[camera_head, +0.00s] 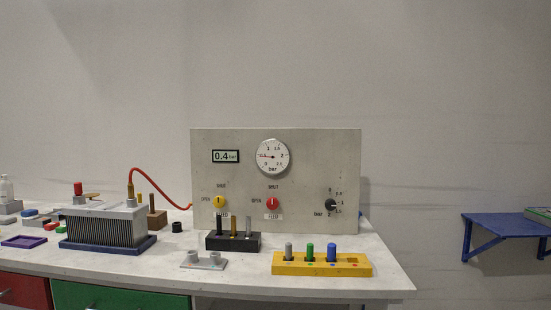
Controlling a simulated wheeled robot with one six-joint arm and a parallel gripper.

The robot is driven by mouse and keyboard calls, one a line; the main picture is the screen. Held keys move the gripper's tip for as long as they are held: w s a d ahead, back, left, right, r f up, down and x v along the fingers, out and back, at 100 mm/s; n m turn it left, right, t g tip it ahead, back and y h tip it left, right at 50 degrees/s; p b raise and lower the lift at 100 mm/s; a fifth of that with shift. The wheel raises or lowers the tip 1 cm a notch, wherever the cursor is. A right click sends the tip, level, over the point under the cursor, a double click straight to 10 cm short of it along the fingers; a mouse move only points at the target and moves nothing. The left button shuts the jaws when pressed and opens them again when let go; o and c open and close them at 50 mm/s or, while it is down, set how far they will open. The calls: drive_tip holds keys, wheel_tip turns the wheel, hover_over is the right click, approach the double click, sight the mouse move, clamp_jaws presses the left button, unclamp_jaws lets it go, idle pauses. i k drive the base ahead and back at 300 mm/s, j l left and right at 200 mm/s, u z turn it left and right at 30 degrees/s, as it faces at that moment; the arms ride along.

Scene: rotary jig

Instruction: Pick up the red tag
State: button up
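I cannot single out a red tag with certainty. A small flat red piece (57,215) lies at the left of the white bench (330,288), behind a small green piece (61,230); its shape is too small to tell. A red upright piece (77,188) stands behind the finned block (105,226) at the left. A round red knob (272,203) sits on the grey panel (320,150), below the dial. My gripper is not in view.
A yellow holder (322,268) with grey, green and blue pegs stands at the front right. A black holder (233,242) and a grey plate (204,263) stand left of it. A blue shelf (500,226) is at the far right.

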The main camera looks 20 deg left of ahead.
sight(50, 226)
drive_tip(key=u, duration=2.1)
